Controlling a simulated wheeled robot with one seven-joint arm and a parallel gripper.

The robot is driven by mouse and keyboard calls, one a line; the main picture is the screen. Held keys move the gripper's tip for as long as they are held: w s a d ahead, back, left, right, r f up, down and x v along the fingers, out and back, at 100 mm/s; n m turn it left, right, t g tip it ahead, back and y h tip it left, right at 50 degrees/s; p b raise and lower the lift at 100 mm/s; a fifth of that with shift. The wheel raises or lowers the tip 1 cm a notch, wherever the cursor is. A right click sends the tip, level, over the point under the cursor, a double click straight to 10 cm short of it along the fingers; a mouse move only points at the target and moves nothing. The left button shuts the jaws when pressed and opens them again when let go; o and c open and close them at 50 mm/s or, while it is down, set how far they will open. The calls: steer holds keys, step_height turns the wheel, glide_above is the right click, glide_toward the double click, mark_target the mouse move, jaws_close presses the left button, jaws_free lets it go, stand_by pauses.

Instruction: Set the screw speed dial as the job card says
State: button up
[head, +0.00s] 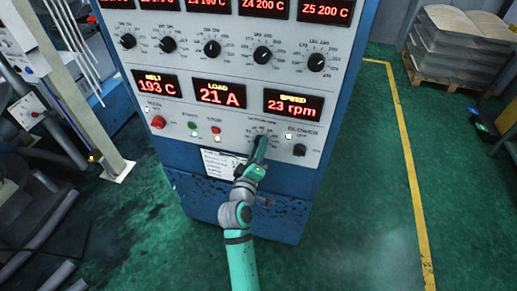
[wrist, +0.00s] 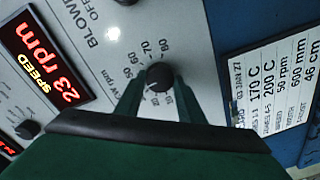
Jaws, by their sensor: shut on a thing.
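The screw speed dial (wrist: 160,77) is a round black knob on the grey panel, with scale marks of 50, 60, 70 and 80 legible around it in the wrist view. My gripper (wrist: 157,85) is shut on this knob, one finger on each side. In the head view my gripper (head: 262,142) reaches the panel below the displays and hides most of the knob. The speed display (head: 293,103) reads 23 rpm. The job card (wrist: 283,90) shows 170 C, 200 C, 50 rpm, 600 mm and 46 cm. The knob's exact pointer direction is hard to tell.
A blower knob (head: 299,150) sits just right of my gripper. A red button (head: 158,122) and small start and stop buttons are to the left. Several zone knobs are above. Open green floor lies right of the cabinet, with a loaded pallet (head: 440,70) behind.

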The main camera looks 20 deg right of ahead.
steer(key=m, duration=0.6)
steer(key=shift+f, duration=0.15)
steer(key=shift+m, duration=0.3)
steer(key=o, duration=1)
steer(key=shift+o, duration=0.2)
steer(key=v, duration=1.1)
steer(key=shift+d, duration=0.1)
